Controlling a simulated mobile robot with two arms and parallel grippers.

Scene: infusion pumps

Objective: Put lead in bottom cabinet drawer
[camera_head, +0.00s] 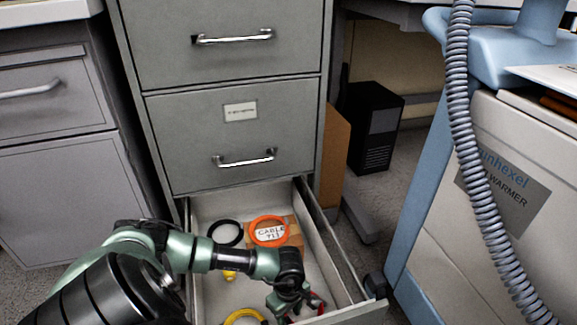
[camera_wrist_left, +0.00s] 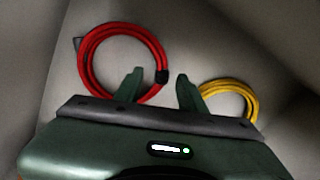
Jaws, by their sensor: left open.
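The bottom cabinet drawer (camera_head: 342,255) is pulled open. My left gripper (camera_head: 298,303) reaches down into its front part. In the left wrist view the open gripper (camera_wrist_left: 158,88) is empty, its fingers apart. A red coiled lead (camera_wrist_left: 88,72) with a black band lies on the drawer floor by the left finger; whether they touch is unclear. In the head view the gripper mostly hides this red lead (camera_head: 319,305). A yellow coil (camera_wrist_left: 240,88) lies to the right of the fingers in the wrist view and shows at the drawer's front (camera_head: 233,317). My right gripper is not in view.
Farther back in the drawer lie a black coil (camera_head: 225,222) and an orange coil (camera_head: 254,226) around a "CABLE 713" label. The upper drawers (camera_head: 270,120) are shut. A blue and white warmer (camera_head: 490,190) with a grey coiled hose stands to the right.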

